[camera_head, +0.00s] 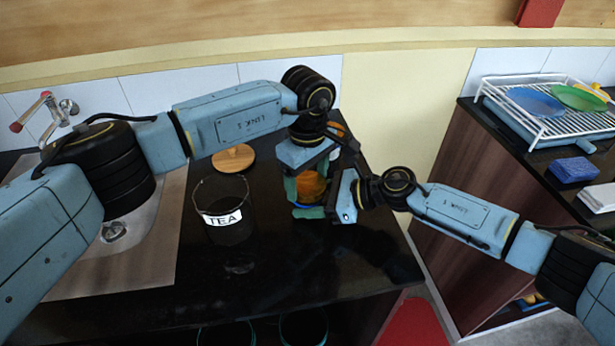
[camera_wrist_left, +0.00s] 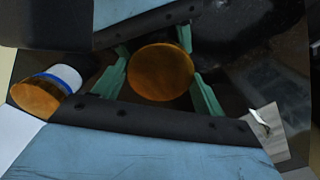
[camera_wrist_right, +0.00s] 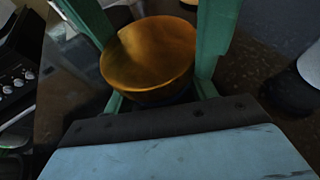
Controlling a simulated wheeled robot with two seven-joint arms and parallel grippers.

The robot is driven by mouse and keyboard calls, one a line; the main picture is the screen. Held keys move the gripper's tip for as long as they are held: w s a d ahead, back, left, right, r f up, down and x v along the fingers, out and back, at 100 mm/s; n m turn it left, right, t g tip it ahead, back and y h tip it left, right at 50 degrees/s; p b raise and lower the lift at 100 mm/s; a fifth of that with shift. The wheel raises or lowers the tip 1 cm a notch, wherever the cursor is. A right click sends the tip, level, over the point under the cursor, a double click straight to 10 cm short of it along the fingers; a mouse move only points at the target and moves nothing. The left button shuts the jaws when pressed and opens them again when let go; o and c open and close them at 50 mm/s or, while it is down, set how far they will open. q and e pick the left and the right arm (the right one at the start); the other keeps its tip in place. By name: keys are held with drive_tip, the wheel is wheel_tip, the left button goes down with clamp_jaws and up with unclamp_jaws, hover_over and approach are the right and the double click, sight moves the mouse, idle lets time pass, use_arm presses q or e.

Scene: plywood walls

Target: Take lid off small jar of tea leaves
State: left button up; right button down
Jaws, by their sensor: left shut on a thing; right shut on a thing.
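A small jar stands on the dark counter between my two grippers, and its round wooden lid (camera_head: 312,186) shows orange-brown. The lid also shows in the left wrist view (camera_wrist_left: 160,72) and the right wrist view (camera_wrist_right: 150,55). The lid looks seated on the dark jar body (camera_wrist_right: 165,96). My left gripper (camera_head: 310,182) comes down from behind, its green fingers on either side of the lid. My right gripper (camera_head: 315,205) comes in from the right, its green fingers around the jar lower down. Both are shut on it. The fingers hide most of the body.
A large clear TEA jar (camera_head: 228,222) stands open to the left, with a loose wooden lid (camera_head: 233,158) behind it. Another jar (camera_wrist_left: 67,78) with a wooden lid stands close by. A sink (camera_head: 115,231) lies left; a dish rack (camera_head: 545,105) stands far right.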

use_arm(q)
drive_tip(key=n, duration=0.5)
drive_tip(key=shift+n, duration=0.4)
use_arm(e)
drive_tip(key=shift+w+d, duration=0.1)
use_arm(q)
drive_tip(key=n, duration=0.3)
drive_tip(key=shift+n, duration=0.3)
drive_tip(key=n, duration=0.3)
drive_tip(key=shift+r+n, duration=0.1)
drive_tip(key=shift+n, duration=0.2)
drive_tip(key=n, duration=0.4)
drive_tip(key=shift+n, duration=0.3)
drive_tip(key=o, duration=1.1)
drive_tip(key=shift+s, duration=0.1)
drive_tip(key=shift+d, duration=0.15)
